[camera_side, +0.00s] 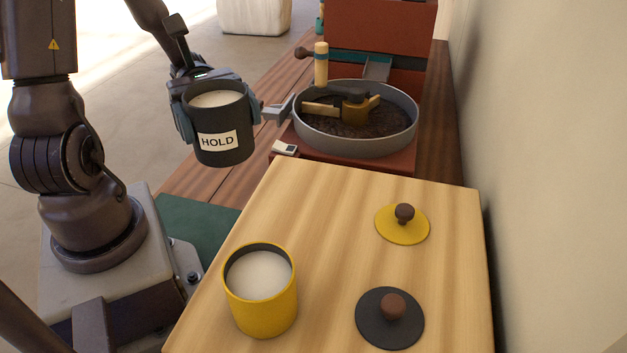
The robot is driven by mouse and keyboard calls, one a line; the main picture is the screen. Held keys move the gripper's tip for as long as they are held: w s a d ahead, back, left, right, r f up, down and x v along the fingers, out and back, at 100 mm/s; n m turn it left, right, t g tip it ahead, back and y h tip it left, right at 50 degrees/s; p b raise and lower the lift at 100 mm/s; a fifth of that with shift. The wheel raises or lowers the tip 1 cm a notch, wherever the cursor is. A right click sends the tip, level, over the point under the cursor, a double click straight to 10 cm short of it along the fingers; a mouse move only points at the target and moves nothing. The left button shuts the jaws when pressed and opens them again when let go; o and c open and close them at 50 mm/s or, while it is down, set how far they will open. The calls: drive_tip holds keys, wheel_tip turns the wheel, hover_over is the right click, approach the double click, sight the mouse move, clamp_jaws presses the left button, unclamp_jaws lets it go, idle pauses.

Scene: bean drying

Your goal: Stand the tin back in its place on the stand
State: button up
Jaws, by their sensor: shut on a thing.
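A dark grey tin (222,150) with a white label reading HOLD is open at the top and filled with something white. My gripper (217,112) is shut around its sides, a finger on the left and one on the right. It holds the tin roughly upright, apparently in the air left of the round pan. A yellow tin (262,305), also open with white contents, stands on the light wooden stand (330,220) at the front left. The stand's far left part is bare. The underside of the held tin is hidden.
A yellow lid (402,232) and a dark lid (385,325), both with brown knobs, lie on the right of the stand. A round grey pan (355,150) with dark contents and a stirrer sits behind on a red machine (375,30). A wall (540,150) bounds the right.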

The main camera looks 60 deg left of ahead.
drive_tip(key=w+f, duration=0.3)
drive_tip(key=w, duration=0.1)
drive_tip(key=w+d+f, duration=0.1)
drive_tip(key=w+f, duration=0.2)
drive_tip(key=w, duration=0.1)
drive_tip(key=w+f, duration=0.3)
drive_tip(key=w, duration=0.1)
drive_tip(key=shift+w+d+f, duration=0.1)
drive_tip(key=shift+w+d, duration=0.05)
drive_tip(key=shift+w, duration=0.25)
drive_tip(key=shift+f, duration=1.6)
drive_tip(key=o, duration=1.2)
drive_tip(key=shift+f, duration=0.15)
drive_tip(key=shift+c, duration=0.2)
